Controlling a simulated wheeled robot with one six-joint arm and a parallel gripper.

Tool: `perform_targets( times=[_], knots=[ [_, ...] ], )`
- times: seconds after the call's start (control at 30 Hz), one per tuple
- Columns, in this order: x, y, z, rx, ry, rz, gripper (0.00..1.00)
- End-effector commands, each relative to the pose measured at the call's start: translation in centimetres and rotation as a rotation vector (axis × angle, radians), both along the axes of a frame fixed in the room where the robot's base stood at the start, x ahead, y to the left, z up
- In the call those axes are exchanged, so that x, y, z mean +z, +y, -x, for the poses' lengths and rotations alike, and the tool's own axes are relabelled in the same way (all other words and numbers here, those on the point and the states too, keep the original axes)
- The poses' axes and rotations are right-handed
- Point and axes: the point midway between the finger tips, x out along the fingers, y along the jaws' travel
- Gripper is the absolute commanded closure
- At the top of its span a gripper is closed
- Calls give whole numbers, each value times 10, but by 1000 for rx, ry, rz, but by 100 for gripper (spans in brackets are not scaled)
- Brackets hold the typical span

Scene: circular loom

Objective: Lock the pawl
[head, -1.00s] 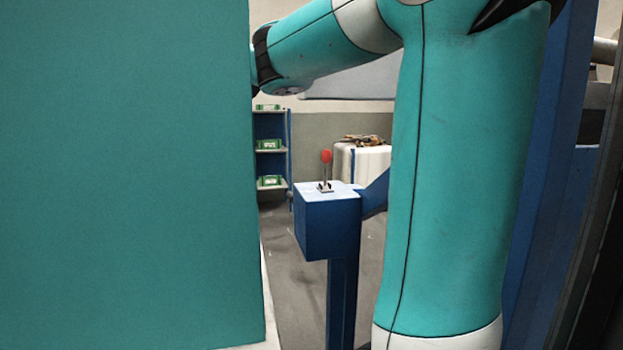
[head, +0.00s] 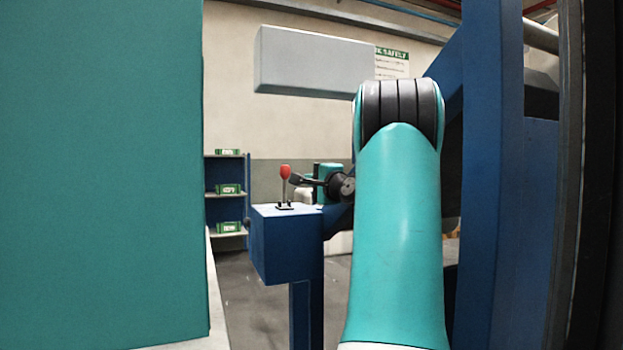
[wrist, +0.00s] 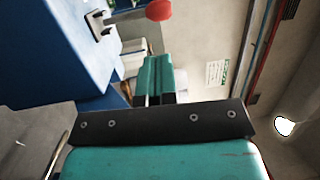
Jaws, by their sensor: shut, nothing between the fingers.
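The lever with a red knob (head: 285,172), which I take to be the pawl's handle, stands nearly upright on top of a blue box (head: 285,245). In the wrist view the red knob (wrist: 159,9) is at the top edge, and the lever's dark base (wrist: 100,24) is on the blue box at upper left. My gripper (head: 296,180) is shut and empty, just right of the lever below the knob. The head view does not show whether it touches the lever. In the wrist view my gripper (wrist: 153,62) points toward the knob, with a gap in the picture.
A large teal panel (head: 100,170) fills the left side. A blue shelf (head: 228,190) with green-white boxes stands behind the box. A blue frame post (head: 495,180) rises at the right. A pale grey block (head: 310,62) is overhead. Open floor shows beneath the shelf.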

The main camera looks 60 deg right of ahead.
Motion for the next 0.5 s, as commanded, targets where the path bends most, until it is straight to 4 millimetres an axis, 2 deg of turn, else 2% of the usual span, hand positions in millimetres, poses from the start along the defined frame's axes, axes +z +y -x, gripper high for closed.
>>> perform_targets(
  times=[0.03,0.3,0.5],
  knots=[
    [6,-5,-11,5,0,-3,100],
    [12,-32,-62,5,1,-2,100],
    [13,-47,-86,2,1,0,100]
  ],
)
